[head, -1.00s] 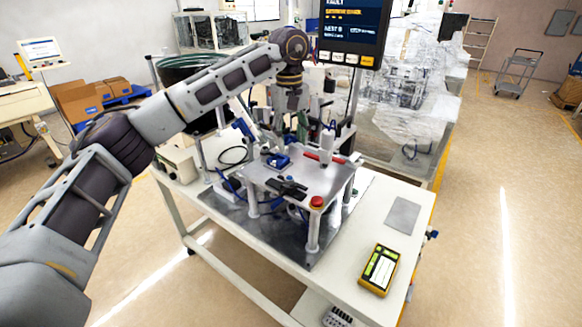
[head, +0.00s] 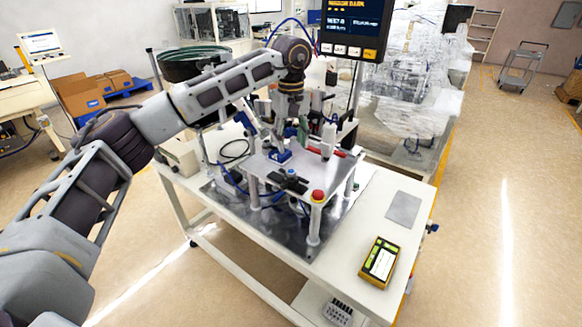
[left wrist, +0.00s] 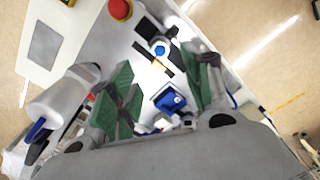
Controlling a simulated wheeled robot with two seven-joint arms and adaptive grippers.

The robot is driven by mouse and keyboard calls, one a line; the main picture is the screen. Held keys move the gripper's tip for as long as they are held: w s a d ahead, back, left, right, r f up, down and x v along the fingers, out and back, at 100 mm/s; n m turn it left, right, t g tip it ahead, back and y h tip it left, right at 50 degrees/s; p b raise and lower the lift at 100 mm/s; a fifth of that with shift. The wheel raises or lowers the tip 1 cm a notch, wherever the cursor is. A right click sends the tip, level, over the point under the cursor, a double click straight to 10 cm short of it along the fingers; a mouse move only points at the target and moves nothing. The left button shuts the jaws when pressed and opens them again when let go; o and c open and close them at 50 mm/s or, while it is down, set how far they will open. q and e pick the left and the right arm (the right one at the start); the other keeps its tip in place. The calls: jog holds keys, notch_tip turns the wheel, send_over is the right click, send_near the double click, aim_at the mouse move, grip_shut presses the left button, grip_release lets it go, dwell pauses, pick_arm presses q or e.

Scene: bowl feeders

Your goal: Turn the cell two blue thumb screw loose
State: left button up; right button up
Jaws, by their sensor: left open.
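My left gripper (head: 289,141) is low over the raised metal plate (head: 262,170), its green fingers apart; its open jaws also show in the left wrist view (left wrist: 158,80). A blue block-like part (left wrist: 169,100) with a pale round top lies between the fingers in that view, apart from both. It shows just below the gripper in the head view (head: 279,156). A small round blue knob (left wrist: 160,49) sits on a black clamp-like piece (head: 287,184) nearer the plate's front. I cannot tell which blue part is the cell two thumb screw. My right gripper is not in view.
A white bottle-like post (head: 328,140) and a red bar stand right of the gripper. A red button (head: 318,195) is at the plate's front corner. A yellow handheld device (head: 380,262) and grey pad (head: 403,207) lie on the table's clearer right side. A screen (head: 352,28) stands behind.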

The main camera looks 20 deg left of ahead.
aim_at(291, 171)
pick_arm(q)
notch_tip(291, 171, down, 8)
jog(key=shift+r+p, duration=0.1)
jog(key=shift+p, duration=0.4)
jog(key=shift+f, duration=1.1)
jog(key=c, duration=0.9)
jog(key=shift+c, duration=0.7)
